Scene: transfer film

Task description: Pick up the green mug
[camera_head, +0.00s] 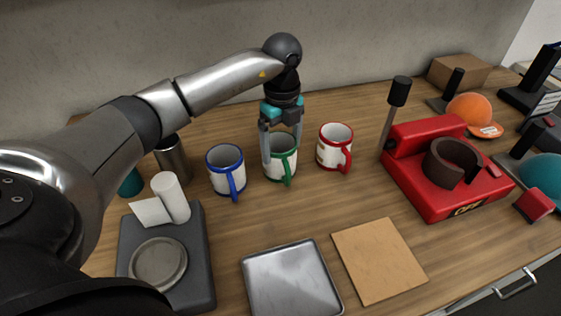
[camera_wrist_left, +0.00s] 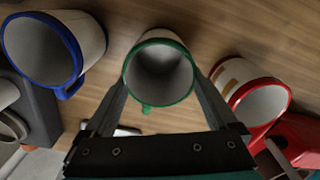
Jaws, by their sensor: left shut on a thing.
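The green mug (camera_head: 281,170) is white with a green rim and handle. It stands upright on the wooden counter, between a blue-rimmed mug and a red-rimmed mug. My left gripper (camera_head: 281,140) comes down over it from above, with its fingers on either side of the mug. The left wrist view shows the green mug (camera_wrist_left: 158,72) between the two fingers (camera_wrist_left: 160,95), its inside empty. The gripper is shut on the mug. I cannot tell whether the mug is clear of the counter. My right gripper is not in view.
The blue mug (camera_head: 227,171) stands close on the left, the red mug (camera_head: 334,150) on the right. A red press (camera_head: 430,205) stands further right. A metal tray (camera_head: 290,283) and a cork mat (camera_head: 378,258) lie in front. A dark scale (camera_head: 195,250) is at front left.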

